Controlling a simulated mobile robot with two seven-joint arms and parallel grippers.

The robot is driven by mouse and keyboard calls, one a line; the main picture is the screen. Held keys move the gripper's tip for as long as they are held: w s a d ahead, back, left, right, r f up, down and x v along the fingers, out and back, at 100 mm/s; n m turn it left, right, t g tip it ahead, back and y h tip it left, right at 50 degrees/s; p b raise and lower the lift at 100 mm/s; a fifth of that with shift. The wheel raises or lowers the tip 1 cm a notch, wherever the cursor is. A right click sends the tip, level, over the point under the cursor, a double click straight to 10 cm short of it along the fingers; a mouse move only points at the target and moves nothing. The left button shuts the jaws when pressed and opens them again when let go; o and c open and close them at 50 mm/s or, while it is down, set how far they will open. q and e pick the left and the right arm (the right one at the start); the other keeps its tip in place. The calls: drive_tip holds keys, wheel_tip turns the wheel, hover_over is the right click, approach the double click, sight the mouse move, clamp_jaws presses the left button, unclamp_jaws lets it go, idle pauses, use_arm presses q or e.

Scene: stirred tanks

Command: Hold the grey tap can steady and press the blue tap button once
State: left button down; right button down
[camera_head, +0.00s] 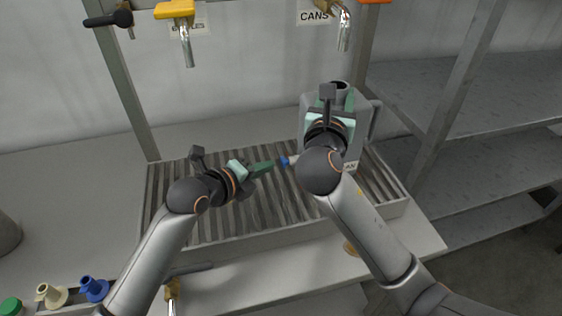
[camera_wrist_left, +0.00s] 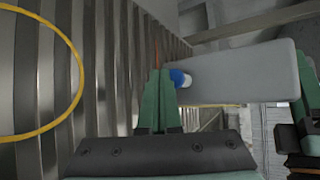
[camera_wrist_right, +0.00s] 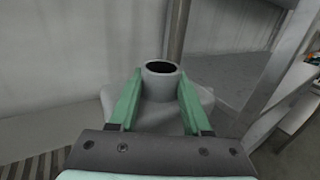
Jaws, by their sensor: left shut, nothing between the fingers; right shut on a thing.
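The grey tap can (camera_head: 363,128) stands on the slatted grating at the right, mostly hidden behind my right arm in the head view. My right gripper (camera_head: 338,100) is shut on the can's round neck, which shows between the fingers in the right wrist view (camera_wrist_right: 162,82). The blue tap button (camera_head: 284,161) sticks out from the can's left side, low down. My left gripper (camera_head: 268,165) is shut and empty, its fingertips just left of the button. In the left wrist view the fingertips (camera_wrist_left: 158,72) overlap the edge of the blue button (camera_wrist_left: 178,78); I cannot tell whether they touch.
The slatted grating (camera_head: 160,205) lies under both grippers. Metal taps with yellow (camera_head: 175,9) and orange handles hang above. Blue (camera_head: 94,288), cream (camera_head: 51,295) and green caps sit at the front left. Grey shelves (camera_head: 480,100) stand at the right.

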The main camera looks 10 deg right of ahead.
use_arm(q)
drive_tip(key=shift+d, duration=0.15)
use_arm(e)
drive_tip(key=shift+f, duration=0.1)
use_arm(q)
drive_tip(key=shift+d, duration=0.25)
drive_tip(key=shift+d, duration=0.75)
use_arm(e)
drive_tip(key=shift+a, duration=0.1)
idle(0.6)
use_arm(q)
drive_tip(key=shift+a, duration=1.05)
drive_tip(key=shift+a, duration=0.1)
drive_tip(key=shift+s+a, duration=0.15)
drive_tip(key=shift+a, duration=2.3)
